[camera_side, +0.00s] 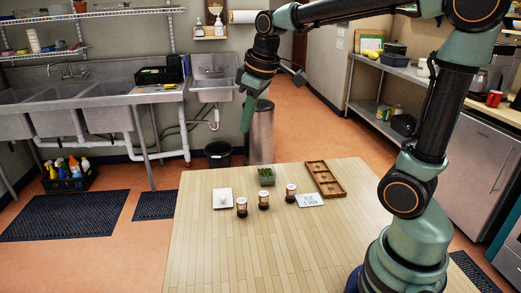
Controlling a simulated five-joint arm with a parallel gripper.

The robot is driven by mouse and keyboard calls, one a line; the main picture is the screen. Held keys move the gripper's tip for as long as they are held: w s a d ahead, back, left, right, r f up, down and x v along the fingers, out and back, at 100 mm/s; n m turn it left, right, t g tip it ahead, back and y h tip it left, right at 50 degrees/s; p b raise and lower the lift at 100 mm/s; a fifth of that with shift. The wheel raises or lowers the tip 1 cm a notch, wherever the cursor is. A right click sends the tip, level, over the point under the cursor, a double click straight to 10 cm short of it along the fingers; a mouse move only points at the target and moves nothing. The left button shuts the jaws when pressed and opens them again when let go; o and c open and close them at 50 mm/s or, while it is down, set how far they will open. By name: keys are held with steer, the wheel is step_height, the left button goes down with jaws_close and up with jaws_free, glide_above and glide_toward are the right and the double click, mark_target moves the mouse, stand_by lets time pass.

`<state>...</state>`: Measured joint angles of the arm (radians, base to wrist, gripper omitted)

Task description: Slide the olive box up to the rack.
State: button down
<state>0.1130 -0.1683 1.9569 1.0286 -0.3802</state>
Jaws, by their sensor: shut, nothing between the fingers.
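A small dark green box (266,176), the only thing matching the olive box, sits near the far edge of the wooden table. The brown wooden rack (340,194), a long tray with compartments, lies to its right, with a clear gap between them. My gripper (246,130) is shut and empty. It points down in the air and appears above and left of the box in the picture, apart from it. Fine detail on the box is too small to tell.
Several small things stand near the box: dark jars with pale labels (242,208) (264,200) (291,193), a white square dish or scale (222,205) at left, and a lettered white card (310,201) by the rack. The front of the table (260,255) is clear.

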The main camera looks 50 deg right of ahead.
steer(key=w+d+f+n+g, duration=0.25)
steer(key=w+d+f, duration=0.4)
steer(key=w, duration=0.35)
steer(key=n+g, duration=0.1)
steer(key=n, duration=0.3)
glide_toward(242, 181)
steer(key=shift+m, duration=0.25)
step_height(242, 181, down, 6)
steer(key=shift+d+f, duration=0.1)
steer(key=shift+d, duration=0.05)
steer(key=shift+s+d+r, duration=0.2)
steer(key=shift+s+d, duration=0.2)
steer(key=shift+d, duration=0.05)
steer(key=shift+s+d+r, duration=0.15)
steer(key=shift+s+d, duration=0.25)
steer(key=shift+d, duration=0.05)
steer(key=shift+s+d, duration=0.5)
steer(key=s+d, duration=0.8)
steer(key=shift+s+d, duration=0.4)
